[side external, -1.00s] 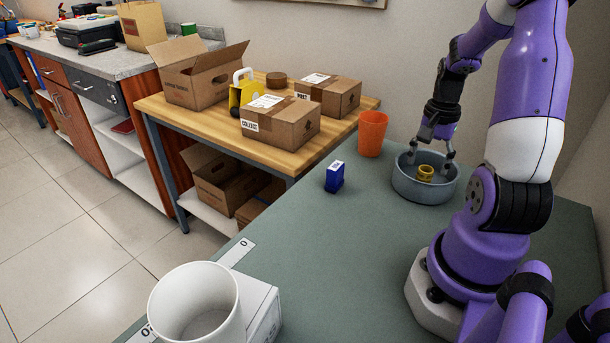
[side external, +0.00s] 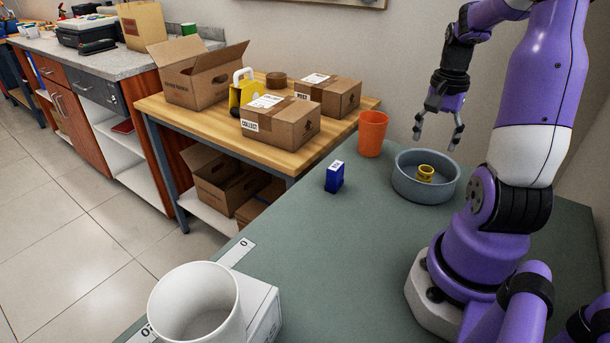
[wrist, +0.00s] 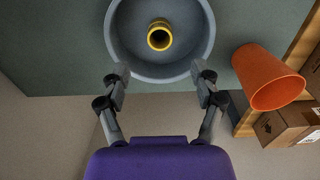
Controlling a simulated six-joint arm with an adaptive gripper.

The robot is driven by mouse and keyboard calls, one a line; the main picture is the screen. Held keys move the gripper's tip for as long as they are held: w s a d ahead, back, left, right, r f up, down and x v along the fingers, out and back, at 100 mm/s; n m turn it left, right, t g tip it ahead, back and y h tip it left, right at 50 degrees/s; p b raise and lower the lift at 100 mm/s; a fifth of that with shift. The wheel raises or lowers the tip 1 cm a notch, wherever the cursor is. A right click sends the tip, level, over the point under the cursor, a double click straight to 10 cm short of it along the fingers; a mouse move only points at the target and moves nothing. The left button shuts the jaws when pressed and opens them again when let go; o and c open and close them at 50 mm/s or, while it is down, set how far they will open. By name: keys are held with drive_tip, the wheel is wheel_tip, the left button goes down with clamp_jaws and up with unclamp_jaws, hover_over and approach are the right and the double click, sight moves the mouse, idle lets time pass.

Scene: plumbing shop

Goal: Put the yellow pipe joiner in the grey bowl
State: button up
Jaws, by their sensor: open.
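The yellow pipe joiner (side external: 426,173) stands inside the grey bowl (side external: 408,188), on its floor. In the wrist view the joiner (wrist: 160,36) shows its open round end, inside the bowl's rim (wrist: 118,62). My gripper (side external: 437,146) is open and empty, above the bowl and toward its far side. In the wrist view my gripper's two fingers (wrist: 161,86) are spread apart with nothing between them, just off the bowl's edge.
An orange cup (side external: 372,134) stands left of the bowl and also shows in the wrist view (wrist: 266,80). A small blue box (side external: 334,177) stands farther left. A white bucket (side external: 195,305) is at the front. Cardboard boxes (side external: 280,125) sit on a wooden table. The green tabletop's middle is clear.

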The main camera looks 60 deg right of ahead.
drive_tip(key=w+a+r+n+t+h, duration=0.1)
drive_tip(key=w+a+r+n, duration=0.3)
drive_tip(key=a, duration=0.3)
drive_tip(key=w+a+r+n+t+h, duration=0.1)
drive_tip(key=w+a+r+n+t, duration=0.1)
drive_tip(key=w+a+n, duration=0.35)
drive_tip(key=s+a+r+n+t+y, duration=0.1)
drive_tip(key=s+a+n+t+y, duration=0.1)
drive_tip(key=a+n, duration=0.6)
drive_tip(key=a, duration=0.4)
drive_tip(key=shift+a+t, duration=0.25)
drive_tip(key=shift+t, duration=0.05)
